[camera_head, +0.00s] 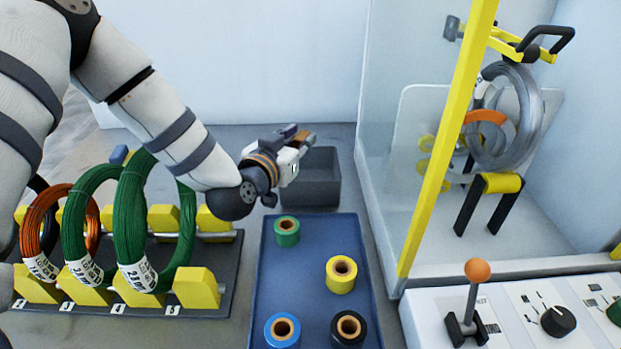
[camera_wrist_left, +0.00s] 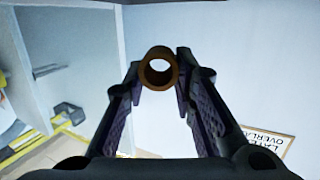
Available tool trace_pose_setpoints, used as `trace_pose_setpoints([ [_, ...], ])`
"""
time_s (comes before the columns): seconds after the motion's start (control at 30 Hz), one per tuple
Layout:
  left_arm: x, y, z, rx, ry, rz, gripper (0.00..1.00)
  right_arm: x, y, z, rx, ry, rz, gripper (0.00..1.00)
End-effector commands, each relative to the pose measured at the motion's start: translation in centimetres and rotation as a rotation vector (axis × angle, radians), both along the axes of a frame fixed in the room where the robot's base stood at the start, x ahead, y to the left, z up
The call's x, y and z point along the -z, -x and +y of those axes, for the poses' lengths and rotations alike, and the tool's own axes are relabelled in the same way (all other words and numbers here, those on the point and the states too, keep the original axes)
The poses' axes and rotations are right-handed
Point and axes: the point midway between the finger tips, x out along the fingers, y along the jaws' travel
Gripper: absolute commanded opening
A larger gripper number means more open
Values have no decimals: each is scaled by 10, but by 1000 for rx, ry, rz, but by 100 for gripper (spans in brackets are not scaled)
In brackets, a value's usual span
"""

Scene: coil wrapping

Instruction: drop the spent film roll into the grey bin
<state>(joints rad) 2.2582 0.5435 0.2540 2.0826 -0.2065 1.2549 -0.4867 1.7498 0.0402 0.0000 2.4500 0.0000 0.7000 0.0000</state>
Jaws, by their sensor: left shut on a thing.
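The spent film roll (camera_head: 301,137) is a bare brown cardboard core. My left gripper (camera_head: 297,140) is shut on it and holds it in the air at the back of the table. In the left wrist view the roll (camera_wrist_left: 157,53) shows end-on as a brown ring between the two fingertips (camera_wrist_left: 160,78). The grey bin (camera_head: 314,194) is an open box at the back of the table, just below and around the gripper in the head view. The gripper and roll overlap its far left part, and its inside is partly hidden. My right gripper is in neither view.
A blue tray (camera_head: 312,260) with several coloured film rolls lies in front of the bin. A rack (camera_head: 225,275) with green and orange coils stands left. A wrapping machine with a yellow post (camera_head: 440,150) and a control panel (camera_head: 520,315) stand right.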

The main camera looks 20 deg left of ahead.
Motion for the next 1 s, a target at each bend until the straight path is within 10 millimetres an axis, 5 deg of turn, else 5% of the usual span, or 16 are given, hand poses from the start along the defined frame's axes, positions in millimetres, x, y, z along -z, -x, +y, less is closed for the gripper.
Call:
trace_pose_setpoints([
  [0.07, 0, 0, 0, 0, 0, -1, 0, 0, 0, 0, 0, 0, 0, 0],
  [0.1, 0, 0, 0, 0, 0, -1, 29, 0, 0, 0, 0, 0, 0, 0],
  [0.2, 0, 0, 0, 0, 0, 0, 48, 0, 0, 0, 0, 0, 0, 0],
  [0.53, -1, 5, 0, 1, 0, 1, 48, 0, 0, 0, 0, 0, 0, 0],
  [0.8, -9, 59, -1, 1, 1, 2, 48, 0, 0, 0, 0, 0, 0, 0],
  [1.0, -12, 75, -2, 0, 0, 0, 48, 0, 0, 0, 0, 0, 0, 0],
])
